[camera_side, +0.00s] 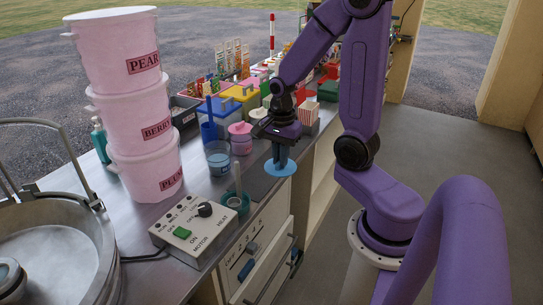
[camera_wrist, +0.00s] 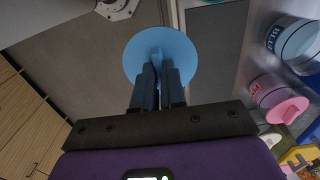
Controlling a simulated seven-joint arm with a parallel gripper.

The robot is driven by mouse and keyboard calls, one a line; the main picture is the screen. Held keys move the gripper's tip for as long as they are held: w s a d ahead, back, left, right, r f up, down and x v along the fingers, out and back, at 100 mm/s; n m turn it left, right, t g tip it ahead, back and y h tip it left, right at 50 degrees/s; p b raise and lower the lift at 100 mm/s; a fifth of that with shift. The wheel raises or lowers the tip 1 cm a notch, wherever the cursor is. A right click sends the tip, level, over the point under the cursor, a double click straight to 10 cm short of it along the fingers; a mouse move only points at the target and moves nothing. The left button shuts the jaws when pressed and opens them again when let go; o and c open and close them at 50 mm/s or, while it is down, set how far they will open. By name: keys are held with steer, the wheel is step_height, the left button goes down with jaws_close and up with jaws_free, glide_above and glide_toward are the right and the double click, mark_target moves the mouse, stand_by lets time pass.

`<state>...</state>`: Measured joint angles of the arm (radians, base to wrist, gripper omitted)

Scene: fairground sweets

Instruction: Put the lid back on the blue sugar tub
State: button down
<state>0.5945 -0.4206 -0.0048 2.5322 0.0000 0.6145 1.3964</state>
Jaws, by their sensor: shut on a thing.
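My gripper (camera_side: 280,156) is shut on the knob of a round, light-blue lid (camera_side: 282,170). The lid is held up in the air, near the counter's front edge. The wrist view shows the lid (camera_wrist: 184,52) beyond my fingertips (camera_wrist: 159,72), over the floor side of the counter. The blue sugar tub (camera_side: 218,168) stands on the counter, left of the lid in the side view and apart from it. Its top looks open, with blue sugar inside. In the wrist view the tub (camera_wrist: 298,45), lettered with a partly seen "BLU", is at the upper right.
A pink tub (camera_side: 240,146) with its lid on stands just behind the blue one. A teal cup (camera_side: 237,203) with a stick and a control box (camera_side: 194,233) are in front. Stacked pink buckets (camera_side: 146,178) rise at left. Bins crowd the back.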

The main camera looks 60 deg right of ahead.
steer(key=shift+s+a+r, duration=0.15)
steer(key=shift+s+r, duration=0.1)
steer(key=shift+s, duration=0.2)
steer(key=shift+s+a+r, duration=0.15)
steer(key=shift+s+r, duration=0.05)
steer(key=shift+s, duration=0.2)
steer(key=w+d+r, duration=0.1)
steer(key=w+d, duration=0.1)
steer(key=w, duration=1.2)
steer(key=w+d+r, duration=0.2)
steer(key=w+d, duration=0.1)
steer(key=w, duration=1)
step_height(320, 180, down, 6)
steer(key=shift+a, duration=0.25)
steer(key=shift+w+f, duration=0.1)
steer(key=shift+f, duration=0.2)
stand_by(1.0)
steer(key=c, duration=0.6)
jaws_free()
steer(key=shift+c, duration=0.2)
steer(key=shift+r, duration=0.1)
